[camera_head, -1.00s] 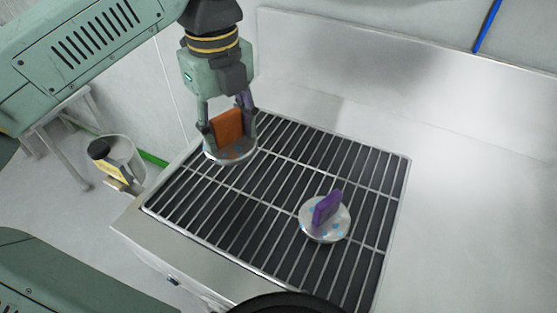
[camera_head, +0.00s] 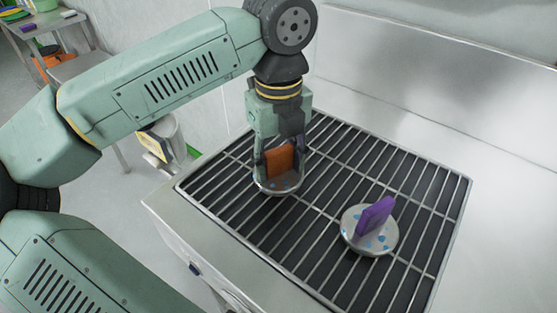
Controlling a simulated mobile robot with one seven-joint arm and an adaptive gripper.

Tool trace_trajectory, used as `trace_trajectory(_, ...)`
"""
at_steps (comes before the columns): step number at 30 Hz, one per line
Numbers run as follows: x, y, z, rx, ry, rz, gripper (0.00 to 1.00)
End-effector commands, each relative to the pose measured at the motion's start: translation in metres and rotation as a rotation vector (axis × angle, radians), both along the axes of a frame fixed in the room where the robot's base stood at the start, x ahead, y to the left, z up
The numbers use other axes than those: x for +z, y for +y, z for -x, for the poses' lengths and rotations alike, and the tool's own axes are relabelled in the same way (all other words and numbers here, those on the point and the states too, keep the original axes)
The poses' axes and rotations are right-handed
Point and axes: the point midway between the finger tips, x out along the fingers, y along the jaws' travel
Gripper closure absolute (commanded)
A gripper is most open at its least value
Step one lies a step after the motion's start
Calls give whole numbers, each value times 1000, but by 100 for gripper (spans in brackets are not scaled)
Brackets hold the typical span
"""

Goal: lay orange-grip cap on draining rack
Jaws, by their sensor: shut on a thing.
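The orange-grip cap (camera_head: 281,163) is a grey disc with blue and orange specks and an upright orange grip. My gripper (camera_head: 279,158) is shut on the orange grip, with the disc below the fingers. The cap is over the left part of the draining rack (camera_head: 330,262), a metal grid of bars above a dark basin. I cannot tell whether the disc touches the bars. The fingers partly hide the grip's sides.
A purple-grip cap (camera_head: 370,229) lies on the rack to the right, grip up. Bare bars lie between the two caps. A steel back wall (camera_head: 420,95) rises behind the rack. A grey bin (camera_head: 165,140) stands on the floor at left.

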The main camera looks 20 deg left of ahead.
Motion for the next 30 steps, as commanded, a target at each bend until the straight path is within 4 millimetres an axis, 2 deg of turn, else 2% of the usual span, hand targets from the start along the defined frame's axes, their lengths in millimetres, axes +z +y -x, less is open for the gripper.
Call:
trace_trajectory(2,-3,0,0,1,0,0,94)
trace_trajectory(3,-3,0,0,1,0,0,55)
trace_trajectory(12,-2,0,0,1,0,0,35)
trace_trajectory(23,0,0,0,0,0,0,35)
trace_trajectory(26,7,0,0,1,-1,-1,35)
trace_trajectory(30,27,1,0,3,-1,-1,35)
